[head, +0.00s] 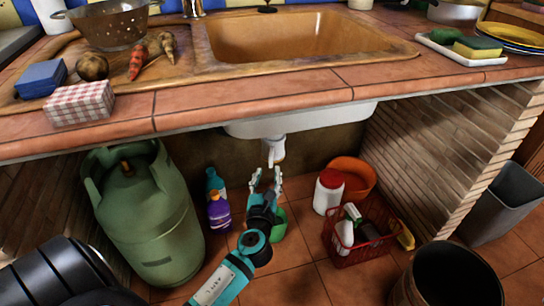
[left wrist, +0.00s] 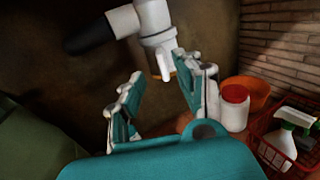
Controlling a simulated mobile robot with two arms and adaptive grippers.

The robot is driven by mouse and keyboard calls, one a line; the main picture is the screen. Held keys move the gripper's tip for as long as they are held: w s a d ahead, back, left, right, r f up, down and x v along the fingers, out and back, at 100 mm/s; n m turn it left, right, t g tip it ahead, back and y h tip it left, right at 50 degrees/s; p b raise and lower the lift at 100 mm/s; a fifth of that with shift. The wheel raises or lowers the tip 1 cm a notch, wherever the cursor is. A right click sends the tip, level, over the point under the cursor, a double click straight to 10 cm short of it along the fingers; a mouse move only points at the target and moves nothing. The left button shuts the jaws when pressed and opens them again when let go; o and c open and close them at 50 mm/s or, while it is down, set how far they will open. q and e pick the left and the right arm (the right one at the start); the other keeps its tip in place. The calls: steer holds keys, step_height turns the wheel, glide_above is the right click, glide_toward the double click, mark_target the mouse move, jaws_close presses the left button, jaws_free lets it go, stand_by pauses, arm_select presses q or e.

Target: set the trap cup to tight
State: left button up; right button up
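The white trap cup (head: 273,150) hangs under the sink basin in the shaded space below the counter. In the left wrist view the white trap cup (left wrist: 158,38) shows at the top centre, with a narrow white tab pointing down from it and a pipe running off to the left. My left gripper (head: 266,180) is just below the cup, pointing up at it. In the left wrist view its two fingers (left wrist: 156,88) are spread apart with nothing between them, and the cup lies beyond their tips. Contact with the right fingertip cannot be told. My right gripper is not in view.
A green gas cylinder (head: 150,215) stands left, with a purple bottle (head: 219,212) beside it. A green container (head: 280,224) is close behind my left gripper. A white red-lidded jar (head: 328,192), an orange bowl (head: 352,174) and a red basket (head: 362,232) stand right.

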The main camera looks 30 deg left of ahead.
mark_target(270, 158)
arm_select(q)
steer(key=b+x, duration=0.1)
steer(key=x, duration=0.8)
steer(key=shift+w+a+b, duration=0.1)
steer(key=shift+b, duration=0.25)
jaws_close()
